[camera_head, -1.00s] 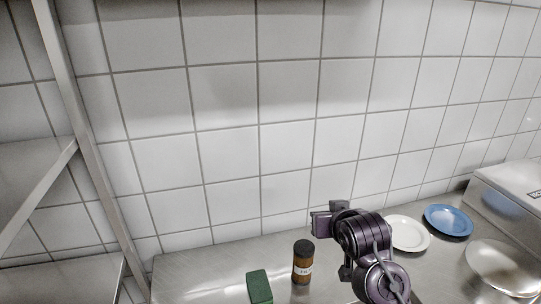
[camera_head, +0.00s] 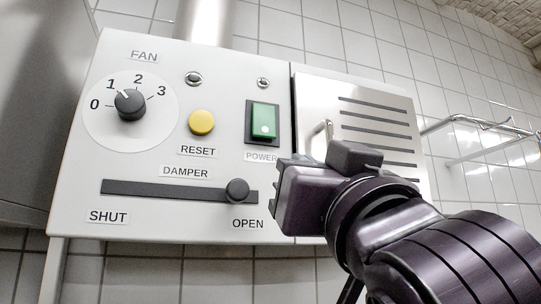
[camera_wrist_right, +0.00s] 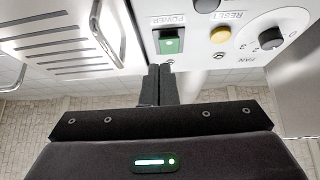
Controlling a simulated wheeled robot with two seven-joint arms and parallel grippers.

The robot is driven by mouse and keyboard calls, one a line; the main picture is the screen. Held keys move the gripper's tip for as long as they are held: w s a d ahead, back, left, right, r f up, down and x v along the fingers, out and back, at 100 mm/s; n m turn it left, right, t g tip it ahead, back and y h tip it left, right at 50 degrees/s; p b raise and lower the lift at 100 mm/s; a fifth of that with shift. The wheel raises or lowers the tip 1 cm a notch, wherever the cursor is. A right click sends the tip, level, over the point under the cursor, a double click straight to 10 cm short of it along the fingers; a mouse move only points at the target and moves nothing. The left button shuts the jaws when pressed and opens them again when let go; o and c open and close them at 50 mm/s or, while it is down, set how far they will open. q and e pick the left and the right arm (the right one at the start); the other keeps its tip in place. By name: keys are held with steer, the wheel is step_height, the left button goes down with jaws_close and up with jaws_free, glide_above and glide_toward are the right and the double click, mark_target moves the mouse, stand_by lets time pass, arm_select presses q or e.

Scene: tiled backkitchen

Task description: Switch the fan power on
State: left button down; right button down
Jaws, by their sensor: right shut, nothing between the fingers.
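The fan control panel (camera_head: 225,80) fills the middle of the head view. My right gripper (camera_head: 279,186) is below and right of the switch in the head view. In the wrist view its fingers (camera_wrist_right: 158,84) are shut and empty, apart from the switch. My left gripper is out of view.
A yellow RESET button (camera_head: 202,122) is left of the switch. The DAMPER slider (camera_head: 238,190) stands at OPEN, close to my right gripper. A slotted metal door (camera_head: 370,115) with a handle (camera_head: 326,134) is on the right. A wire rack (camera_head: 490,125) hangs farther right.

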mark_target(264, 126)
steer(key=s+r, duration=0.2)
steer(key=s, duration=0.1)
steer(key=shift+s+a+n+t+y, duration=0.1)
steer(key=shift+a+n+t+y, duration=0.1)
steer(key=shift+n+t+y, duration=0.15)
steer(key=shift+r, duration=0.15)
steer(key=p+x, duration=0.3)
steer(key=x, duration=0.1)
steer(key=f+p+x, duration=0.1)
steer(key=p+x, duration=0.2)
steer(key=x, duration=0.1)
steer(key=w+p+x, duration=0.1)
steer(key=p+x, duration=0.1)
steer(key=x, duration=0.2)
steer(key=shift+w+a+f+p, duration=0.1)
steer(key=shift+a+f+p, duration=0.1)
steer(key=shift+p, duration=0.2)
steer(key=shift+w+a+f, duration=0.15)
steer(key=shift+w+f, duration=0.15)
steer(key=shift+w, duration=0.4)
steer(key=shift+s, duration=0.1)
